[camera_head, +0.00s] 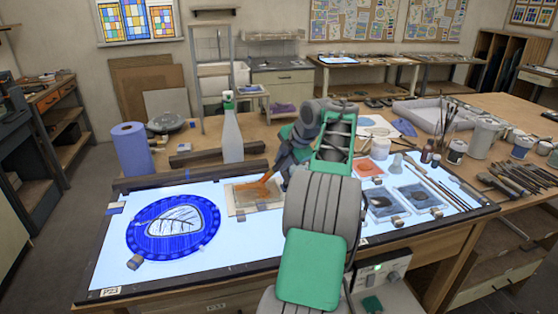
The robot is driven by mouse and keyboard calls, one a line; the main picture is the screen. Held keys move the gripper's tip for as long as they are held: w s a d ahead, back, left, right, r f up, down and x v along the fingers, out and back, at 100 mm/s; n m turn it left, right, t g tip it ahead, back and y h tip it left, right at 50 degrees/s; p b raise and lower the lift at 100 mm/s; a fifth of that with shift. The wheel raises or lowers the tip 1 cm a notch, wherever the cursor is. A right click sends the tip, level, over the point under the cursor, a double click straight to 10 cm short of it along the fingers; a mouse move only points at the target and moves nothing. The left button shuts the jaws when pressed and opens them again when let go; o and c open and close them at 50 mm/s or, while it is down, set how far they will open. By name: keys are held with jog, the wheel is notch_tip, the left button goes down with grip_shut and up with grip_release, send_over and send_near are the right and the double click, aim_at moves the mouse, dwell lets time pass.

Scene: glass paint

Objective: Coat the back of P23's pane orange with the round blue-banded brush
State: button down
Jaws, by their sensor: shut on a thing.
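A light table (110,275) glows in front of me, with a "P23" label (110,292) at its front left corner. A small pane (238,207) lies on its back middle part, with orange paint (258,190) spread over part of it. My gripper (284,166) is just above the pane's right side, shut on a slim tool that appears to be the brush. Its tip seems to reach the orange paint; its band is too small to make out. A round blue-rimmed pane (143,249) with a pale leaf shape lies at left on the light table.
Orange paint (369,168) and dark patches sit on small plates right of my arm. Long brushes (447,187) lie at the right edge. A spray bottle (231,135), a blue roll (131,150) and dark bars stand behind. My arm hides the table's middle.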

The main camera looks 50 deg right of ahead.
jog(key=shift+s+d+p, duration=0.55)
jog(key=shift+s+d, duration=0.15)
jog(key=shift+d, duration=0.35)
notch_tip(320, 180, up, 5)
jog(key=p, duration=0.4)
